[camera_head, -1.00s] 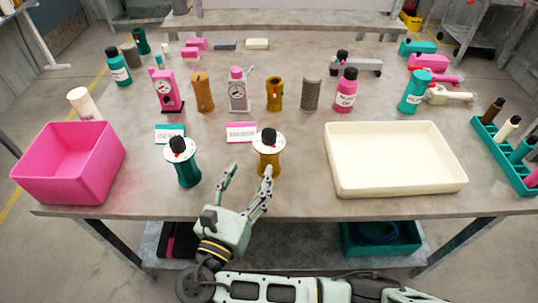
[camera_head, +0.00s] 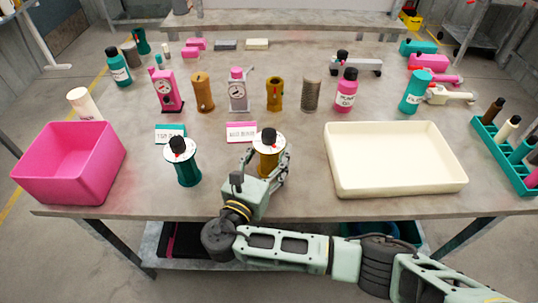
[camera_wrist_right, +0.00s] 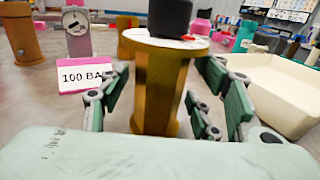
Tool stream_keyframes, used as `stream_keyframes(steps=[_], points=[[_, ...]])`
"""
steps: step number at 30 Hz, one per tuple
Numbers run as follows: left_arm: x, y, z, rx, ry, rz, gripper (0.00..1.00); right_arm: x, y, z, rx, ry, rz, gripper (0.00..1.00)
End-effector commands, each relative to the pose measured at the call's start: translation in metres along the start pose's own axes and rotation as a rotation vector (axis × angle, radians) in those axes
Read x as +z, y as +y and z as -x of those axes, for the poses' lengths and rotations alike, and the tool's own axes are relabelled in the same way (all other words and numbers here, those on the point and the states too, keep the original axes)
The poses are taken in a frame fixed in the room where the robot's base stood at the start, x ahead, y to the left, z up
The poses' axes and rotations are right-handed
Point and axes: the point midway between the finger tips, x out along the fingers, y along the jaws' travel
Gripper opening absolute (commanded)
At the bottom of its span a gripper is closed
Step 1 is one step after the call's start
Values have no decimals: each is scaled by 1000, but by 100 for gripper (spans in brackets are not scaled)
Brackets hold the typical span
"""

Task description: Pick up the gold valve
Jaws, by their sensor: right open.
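The gold valve (camera_head: 268,155) stands upright near the front middle of the table, with a white round dial and a black knob on top. In the right wrist view its gold body (camera_wrist_right: 160,85) stands between the fingers. My right gripper (camera_head: 268,168) is open, with its fingers on either side of the valve's body. I cannot tell whether the fingers touch it. In the right wrist view the open fingers (camera_wrist_right: 160,105) show left and right of the body. My left gripper is not in view.
A teal valve (camera_head: 187,172) stands to the left, beyond it a pink bin (camera_head: 70,165). A cream tray (camera_head: 395,190) lies to the right. A white label card (camera_head: 240,131) stands behind the gripper. Gauges and cylinders (camera_head: 237,95) line the table behind.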

Motion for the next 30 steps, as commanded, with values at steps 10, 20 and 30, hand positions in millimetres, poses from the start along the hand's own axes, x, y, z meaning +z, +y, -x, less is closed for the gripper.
stream_keyframes(steps=[10,20,30], points=[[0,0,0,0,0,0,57,0,0,-13,0,1,-1,58],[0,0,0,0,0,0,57,0,0,-13,0,1,0,32],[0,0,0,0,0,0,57,0,0,-13,0,1,0,2]])
